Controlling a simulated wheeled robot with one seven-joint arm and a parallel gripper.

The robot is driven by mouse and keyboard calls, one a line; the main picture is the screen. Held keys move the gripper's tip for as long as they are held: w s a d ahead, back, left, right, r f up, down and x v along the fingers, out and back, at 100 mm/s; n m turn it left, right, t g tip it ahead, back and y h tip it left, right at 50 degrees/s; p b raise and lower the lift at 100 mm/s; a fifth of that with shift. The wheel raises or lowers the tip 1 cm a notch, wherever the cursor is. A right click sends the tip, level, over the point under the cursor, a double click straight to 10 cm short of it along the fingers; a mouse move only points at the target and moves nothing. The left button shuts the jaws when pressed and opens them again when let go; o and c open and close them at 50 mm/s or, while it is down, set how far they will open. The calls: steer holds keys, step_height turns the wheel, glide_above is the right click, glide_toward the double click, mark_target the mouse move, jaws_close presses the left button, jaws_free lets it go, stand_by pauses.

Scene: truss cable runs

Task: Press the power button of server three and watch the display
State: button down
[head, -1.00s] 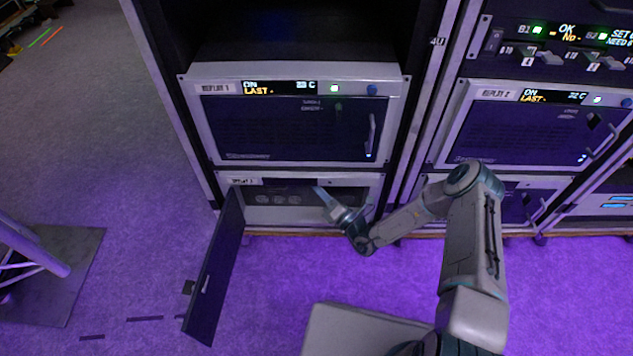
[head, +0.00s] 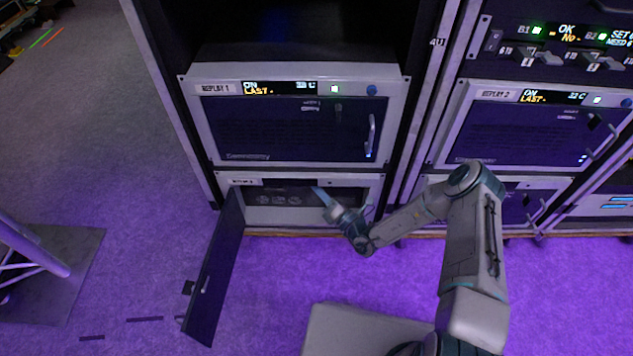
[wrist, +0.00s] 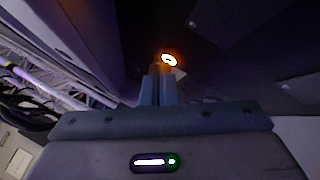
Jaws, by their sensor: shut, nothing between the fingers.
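The lower left server (head: 262,215) has its front door (head: 215,270) swung open to the left. Its label is too blurred to read for certain, and its display strip (head: 290,182) looks dark. My gripper (head: 319,191) is shut and empty, with its tips at the upper part of the open front. In the wrist view my gripper (wrist: 160,72) points at a small lit button (wrist: 169,60) with a white centre and an orange glow. The tips are right by its lower edge; I cannot tell whether they touch it.
The server labelled Replay 1 (head: 215,115) sits above with its display (head: 280,88) lit, and Replay 2 (head: 450,125) is in the rack to the right. A stand's dark base plate (head: 65,290) lies on the floor at left.

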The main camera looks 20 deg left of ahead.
steer(key=shift+w+a+r, duration=0.15)
steer(key=shift+w+r, duration=0.2)
steer(key=shift+w, duration=0.05)
steer(key=shift+s+f, duration=0.1)
steer(key=shift+s, duration=0.05)
steer(key=shift+d+p, duration=0.2)
steer(key=shift+p, duration=0.1)
steer(key=s+p, duration=0.1)
steer(key=s, duration=0.1)
steer(key=s+d+p, duration=0.1)
steer(key=s, duration=0.2)
steer(key=shift+s+d+f, duration=0.1)
steer(key=shift+s+f, duration=0.1)
stand_by(0.4)
